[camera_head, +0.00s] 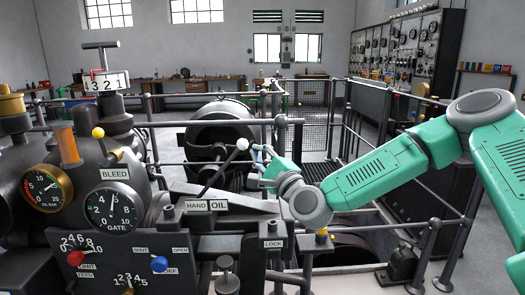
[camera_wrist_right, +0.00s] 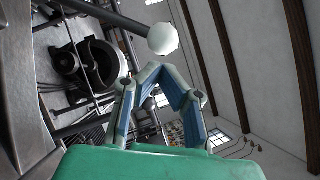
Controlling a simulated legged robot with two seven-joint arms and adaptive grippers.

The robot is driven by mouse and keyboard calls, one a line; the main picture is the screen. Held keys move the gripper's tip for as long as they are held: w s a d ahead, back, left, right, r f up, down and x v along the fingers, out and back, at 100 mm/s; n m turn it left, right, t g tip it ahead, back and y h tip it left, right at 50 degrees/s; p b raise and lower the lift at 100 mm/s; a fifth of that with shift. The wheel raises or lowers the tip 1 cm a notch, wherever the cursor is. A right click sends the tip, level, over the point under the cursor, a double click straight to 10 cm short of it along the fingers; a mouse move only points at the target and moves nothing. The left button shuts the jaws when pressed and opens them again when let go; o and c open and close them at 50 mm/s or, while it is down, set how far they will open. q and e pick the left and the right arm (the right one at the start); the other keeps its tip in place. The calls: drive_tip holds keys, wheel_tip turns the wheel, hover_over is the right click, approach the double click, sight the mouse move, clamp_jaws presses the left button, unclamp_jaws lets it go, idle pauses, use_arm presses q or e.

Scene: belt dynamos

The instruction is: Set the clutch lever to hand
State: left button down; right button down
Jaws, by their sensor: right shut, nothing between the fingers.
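The clutch lever is a dark rod with a white ball knob (camera_head: 242,144). It rises from a slotted plate with a HAND label (camera_head: 197,206) on the left and an OIL label (camera_head: 218,205) on the right. The rod leans to the right, towards the OIL side. My right gripper (camera_head: 262,157) is just to the right of the knob in the head view. In the right wrist view the knob (camera_wrist_right: 163,38) is beyond the fingertips of my right gripper (camera_wrist_right: 166,72), with a seeming small gap. The gripper is shut and empty. My left gripper is not in view.
Gauges, a BLEED handle with a yellow knob (camera_head: 98,132), and red and blue knobs (camera_head: 159,264) crowd the left. A LOCK post (camera_head: 271,243) stands in front of the lever. Railings (camera_head: 283,160) run behind it.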

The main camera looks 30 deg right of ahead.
drive_tip(key=w+a+r+n+g+p, duration=0.2)
drive_tip(key=w+a+r+n+p, duration=0.2)
drive_tip(key=a+p, duration=0.2)
drive_tip(key=w+a+r+n+g+y+p, duration=0.1)
drive_tip(key=w+a+r+n+g+p, duration=0.1)
drive_tip(key=a+p, duration=0.5)
wheel_tip(320, 180, up, 2)
drive_tip(key=shift+w+a+r+n+g, duration=0.15)
drive_tip(key=shift+w+a+n+g, duration=0.15)
drive_tip(key=shift+w+a+n, duration=0.45)
drive_tip(key=shift+w+d, duration=0.25)
drive_tip(key=shift+w, duration=0.05)
drive_tip(key=shift+a+n, duration=0.1)
drive_tip(key=shift+n, duration=0.15)
